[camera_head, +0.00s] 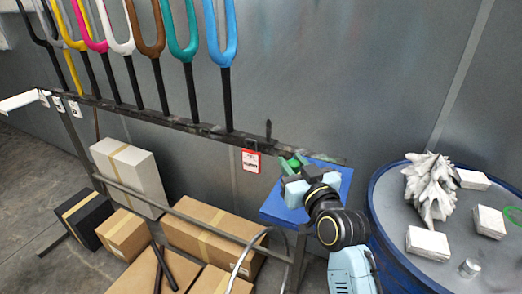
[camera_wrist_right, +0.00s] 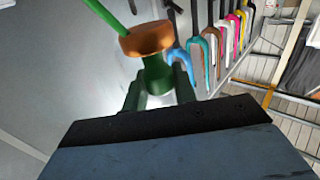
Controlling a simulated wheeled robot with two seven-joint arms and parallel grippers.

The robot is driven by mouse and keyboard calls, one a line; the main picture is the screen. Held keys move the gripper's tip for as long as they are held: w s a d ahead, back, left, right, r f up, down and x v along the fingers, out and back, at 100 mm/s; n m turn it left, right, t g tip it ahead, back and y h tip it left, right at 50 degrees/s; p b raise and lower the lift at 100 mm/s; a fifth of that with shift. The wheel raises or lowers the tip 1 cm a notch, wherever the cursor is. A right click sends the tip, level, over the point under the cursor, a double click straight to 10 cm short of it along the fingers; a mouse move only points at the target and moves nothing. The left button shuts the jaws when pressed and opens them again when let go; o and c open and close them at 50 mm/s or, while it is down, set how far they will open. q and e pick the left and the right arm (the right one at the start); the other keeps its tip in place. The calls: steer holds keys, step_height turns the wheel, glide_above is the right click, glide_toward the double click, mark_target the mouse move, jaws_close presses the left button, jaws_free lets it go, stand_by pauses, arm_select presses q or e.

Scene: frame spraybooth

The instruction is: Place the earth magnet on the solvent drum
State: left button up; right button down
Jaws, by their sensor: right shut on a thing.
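My right gripper (camera_head: 293,172) is over a blue flat-topped surface beside the rail. It is shut on a green and copper-orange piece that I take to be the earth magnet (camera_head: 290,161). In the right wrist view the magnet (camera_wrist_right: 155,72) has a green body between the fingers (camera_wrist_right: 158,92), an orange disc at its far end and a green rod or cable at upper left. In the head view the gripper mostly hides it. The solvent drum (camera_head: 392,205), blue-sided with a grey top, stands to the right, apart from the gripper. My left gripper is not in view.
The blue surface (camera_head: 341,182) lies under my right gripper. The drum top carries a white crumpled heap (camera_head: 430,185), several white blocks (camera_head: 428,243), a small metal cylinder (camera_head: 469,268) and a green loop (camera_head: 513,214). Coloured forks (camera_head: 183,40) line the rail; boxes (camera_head: 212,228) lie below.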

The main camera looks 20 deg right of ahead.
steer(key=s+a+f+y+b, duration=0.1)
steer(key=s+a+f+b, duration=0.2)
steer(key=s+a+f, duration=0.2)
steer(key=a+f, duration=0.3)
steer(key=f, duration=0.1)
steer(key=shift+n+b, duration=0.4)
steer(key=shift+w+a, duration=0.1)
steer(key=shift+a, duration=0.05)
